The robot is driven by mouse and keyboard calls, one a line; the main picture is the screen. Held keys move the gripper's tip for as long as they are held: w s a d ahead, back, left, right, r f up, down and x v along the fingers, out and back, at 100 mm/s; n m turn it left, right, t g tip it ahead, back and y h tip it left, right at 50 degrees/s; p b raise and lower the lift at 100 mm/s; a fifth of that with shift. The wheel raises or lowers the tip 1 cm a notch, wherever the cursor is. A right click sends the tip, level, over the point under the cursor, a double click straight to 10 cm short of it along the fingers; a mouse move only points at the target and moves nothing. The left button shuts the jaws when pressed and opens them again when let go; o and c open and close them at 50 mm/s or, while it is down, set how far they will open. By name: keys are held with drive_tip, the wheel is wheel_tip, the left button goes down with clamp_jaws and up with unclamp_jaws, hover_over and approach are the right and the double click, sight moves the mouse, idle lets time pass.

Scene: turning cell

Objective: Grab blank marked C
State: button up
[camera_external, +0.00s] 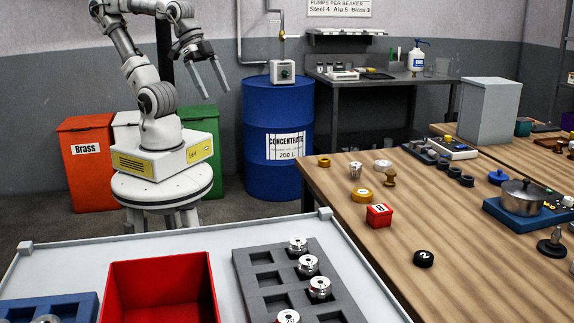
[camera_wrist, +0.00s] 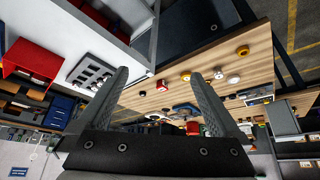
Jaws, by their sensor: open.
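Several silvery round blanks sit in the grey rack (camera_external: 270,283) at the front, among them a rear blank (camera_external: 297,244), a middle blank (camera_external: 308,265) and a nearer blank (camera_external: 319,287). Their top marks are too small to read, so I cannot tell which is C. Another blank (camera_external: 289,317) is cut by the bottom edge. The rack also shows small in the wrist view (camera_wrist: 90,74). My gripper (camera_external: 217,95) is open and empty, high at the back left, far from the rack. Its spread fingers also show in the wrist view (camera_wrist: 158,73).
A red bin (camera_external: 160,290) stands left of the rack on the light-topped bench (camera_external: 225,238). A blue tray (camera_external: 75,303) lies further left. The wooden table (camera_external: 335,190) at right holds a red block (camera_external: 379,215), a black puck (camera_external: 423,258) and a pot (camera_external: 522,196).

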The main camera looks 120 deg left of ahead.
drive_tip(key=shift+w, duration=0.1)
drive_tip(key=w+a+f+n+g+h+b, duration=0.1)
drive_tip(key=w+a+f+n, duration=0.1)
drive_tip(key=w+n, duration=0.25)
drive_tip(key=w+a+f+n+g+h+b, duration=0.1)
drive_tip(key=w+a+f+n, duration=0.1)
drive_tip(key=w+n, duration=0.25)
drive_tip(key=n+t+h+b, duration=0.1)
drive_tip(key=n+t+b, duration=0.3)
drive_tip(key=n+t, duration=1.3)
approach(379, 161)
drive_tip(key=w+r+n+g, duration=0.1)
drive_tip(key=n+g, duration=0.1)
drive_tip(key=w+r+n+g, duration=0.1)
drive_tip(key=r+n+g, duration=0.1)
drive_tip(key=n+g, duration=0.1)
drive_tip(key=w+r+n+g, duration=0.1)
drive_tip(key=n+g, duration=0.1)
drive_tip(key=shift+w+r+g+b, duration=0.2)
drive_tip(key=shift+r+g+b, duration=0.05)
drive_tip(key=shift+g+b, duration=0.05)
drive_tip(key=x, duration=0.6)
drive_tip(key=shift+w+d+r, duration=0.15)
drive_tip(key=shift+w, duration=0.1)
drive_tip(key=c, duration=1.5)
drive_tip(key=shift+r, duration=0.1)
